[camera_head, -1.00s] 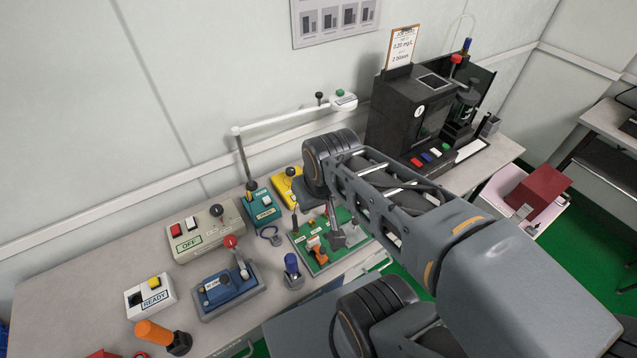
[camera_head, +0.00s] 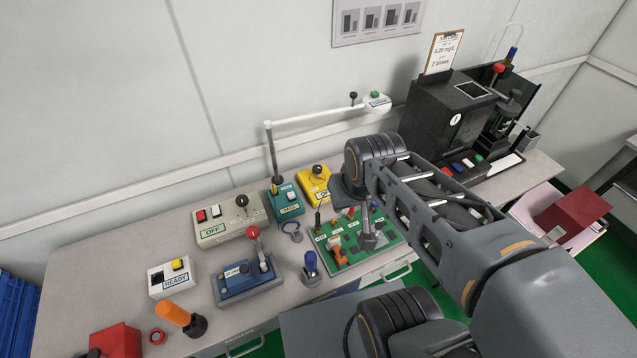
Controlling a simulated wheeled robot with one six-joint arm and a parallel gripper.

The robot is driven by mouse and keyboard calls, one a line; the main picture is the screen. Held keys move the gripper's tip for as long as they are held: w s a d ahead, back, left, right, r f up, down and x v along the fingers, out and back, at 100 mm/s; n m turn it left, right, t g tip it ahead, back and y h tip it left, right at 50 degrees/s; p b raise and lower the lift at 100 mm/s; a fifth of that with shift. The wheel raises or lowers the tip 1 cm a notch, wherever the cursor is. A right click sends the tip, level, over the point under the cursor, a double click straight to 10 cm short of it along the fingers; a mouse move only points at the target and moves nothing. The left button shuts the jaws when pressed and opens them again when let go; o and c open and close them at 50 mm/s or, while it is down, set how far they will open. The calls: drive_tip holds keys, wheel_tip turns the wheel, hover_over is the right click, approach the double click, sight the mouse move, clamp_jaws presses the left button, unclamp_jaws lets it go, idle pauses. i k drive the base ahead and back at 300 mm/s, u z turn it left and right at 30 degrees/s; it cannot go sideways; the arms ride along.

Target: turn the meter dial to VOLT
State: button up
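A yellow box (camera_head: 309,190) stands toward the back of the bench, left of my arm's dark wrist joint. It carries a round dark knob (camera_head: 318,170) and a small white label too small to read. It may be the meter, but I cannot read VOLT on it or tell where its dial points. My arm reaches in from the lower right and covers the area right of the box. My gripper's fingers cannot be made out; the arm seems to hide them.
Left of the yellow box are a teal box (camera_head: 287,203) and a beige OFF box (camera_head: 231,217). In front are a green board (camera_head: 390,237) with small levers, a blue lever box (camera_head: 243,285) and a READY box (camera_head: 168,279). A black machine (camera_head: 435,118) stands right.

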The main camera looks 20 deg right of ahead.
sight(317, 169)
drive_tip(key=u, duration=1.4)
drive_tip(key=k, duration=0.8)
drive_tip(key=z, duration=0.7)
drive_tip(key=i, duration=0.5)
